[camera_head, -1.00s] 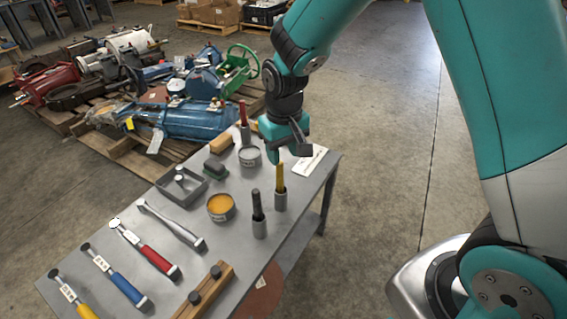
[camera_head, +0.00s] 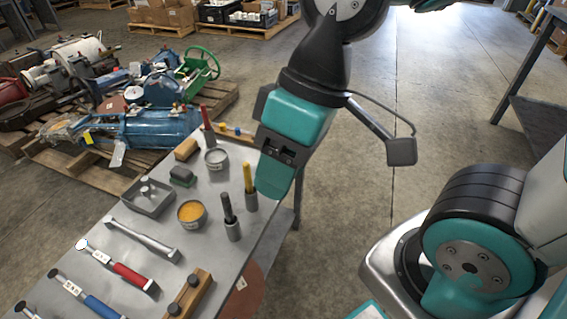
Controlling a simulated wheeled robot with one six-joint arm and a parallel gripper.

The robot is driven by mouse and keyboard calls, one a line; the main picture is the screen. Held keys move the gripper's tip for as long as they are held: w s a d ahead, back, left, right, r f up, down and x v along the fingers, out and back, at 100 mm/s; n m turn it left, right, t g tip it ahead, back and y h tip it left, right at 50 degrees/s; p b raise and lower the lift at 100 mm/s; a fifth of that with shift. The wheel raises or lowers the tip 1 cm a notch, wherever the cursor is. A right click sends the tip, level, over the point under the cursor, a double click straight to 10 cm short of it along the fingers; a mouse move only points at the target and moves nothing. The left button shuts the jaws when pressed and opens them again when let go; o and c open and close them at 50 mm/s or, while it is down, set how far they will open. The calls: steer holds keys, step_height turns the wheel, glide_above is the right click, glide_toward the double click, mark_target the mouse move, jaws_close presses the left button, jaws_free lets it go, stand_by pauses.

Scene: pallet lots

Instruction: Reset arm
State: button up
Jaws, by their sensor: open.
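My arm is raised, and its teal and black end section hangs over the far right edge of the grey table (camera_head: 215,262). My gripper (camera_head: 272,192) points down there, to the right of the yellow-handled tool (camera_head: 248,178). The gripper is open. I see nothing held in it, though its fingers are partly hidden by the wrist housing.
Loaded pallets stand at back left. Another table (camera_head: 530,115) is at right. Floor between is clear.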

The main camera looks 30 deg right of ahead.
steer(key=shift+s+r, duration=0.15)
step_height(320, 180, up, 20)
steer(key=p, duration=2)
steer(key=shift+r, duration=0.15)
